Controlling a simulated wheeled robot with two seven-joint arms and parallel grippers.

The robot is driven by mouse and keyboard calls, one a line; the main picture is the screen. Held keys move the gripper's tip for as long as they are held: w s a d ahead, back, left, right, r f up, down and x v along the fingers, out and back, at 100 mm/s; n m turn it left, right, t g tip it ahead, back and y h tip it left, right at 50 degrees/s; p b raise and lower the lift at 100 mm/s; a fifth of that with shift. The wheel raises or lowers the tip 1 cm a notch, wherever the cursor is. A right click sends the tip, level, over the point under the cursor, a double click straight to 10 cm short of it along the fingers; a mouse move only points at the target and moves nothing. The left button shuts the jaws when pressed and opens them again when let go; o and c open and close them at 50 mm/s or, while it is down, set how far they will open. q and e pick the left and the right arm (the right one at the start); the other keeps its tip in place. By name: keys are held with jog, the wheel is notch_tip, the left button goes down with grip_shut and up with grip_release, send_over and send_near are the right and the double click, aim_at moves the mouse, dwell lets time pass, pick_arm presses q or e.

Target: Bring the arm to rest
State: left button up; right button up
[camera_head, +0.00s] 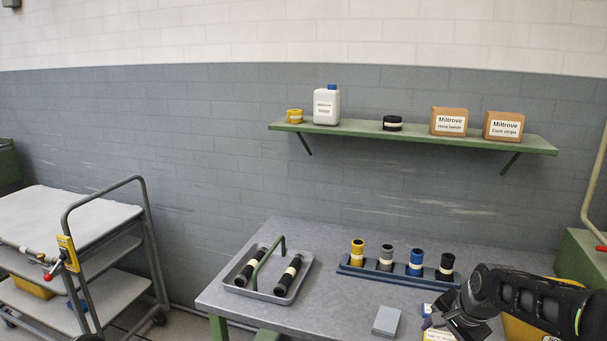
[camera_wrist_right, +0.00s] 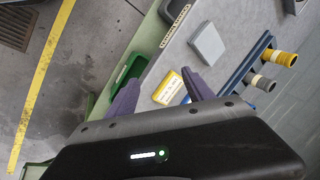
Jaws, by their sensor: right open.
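My right arm comes in from the lower right in the head view. Its black gripper (camera_head: 445,322) is above the table's right front part. In the right wrist view the two purple fingers of my right gripper (camera_wrist_right: 160,78) are spread apart with nothing held between them. A yellow and white labelled item (camera_wrist_right: 168,87) shows beyond the gap, on the table. The gripper partly hides it in the head view. My left gripper is not in view.
On the table (camera_head: 330,240) are a tray (camera_head: 238,290) with two black cylinders, a blue rack (camera_head: 350,268) with several coloured cylinders, and a grey block (camera_head: 386,321). A green shelf (camera_head: 350,131) hangs behind. A cart (camera_head: 85,210) stands left. The table's middle is clear.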

jog(key=s+a+f+n+y, duration=0.1)
jog(key=s+a+f+n, duration=0.3)
jog(key=a+f, duration=0.45)
jog(key=s+a+f+n+y, duration=0.1)
jog(key=s+a+f+n, duration=0.4)
jog(key=f, duration=0.7)
jog(key=s+a+f+g, duration=0.1)
jog(key=s+a+f, duration=0.2)
jog(key=s, duration=0.4)
jog(key=s+a+f+g, duration=0.1)
jog(key=s+a+f, duration=0.2)
jog(key=s+f, duration=0.2)
jog(key=s+a+f+n+g+y, duration=0.1)
jog(key=s+a+f, duration=0.2)
jog(key=s, duration=0.6)
jog(key=shift+s+a+f+g, duration=0.4)
jog(key=shift+a, duration=0.2)
notch_tip(320, 180, up, 10)
jog(key=p, duration=1)
jog(key=shift+s+d+p, duration=0.35)
jog(key=shift+s+d, duration=0.1)
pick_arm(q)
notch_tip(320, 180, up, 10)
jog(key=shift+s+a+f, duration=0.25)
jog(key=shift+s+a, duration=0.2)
pick_arm(e)
jog(key=shift+f, duration=0.25)
jog(key=shift+c, duration=0.3)
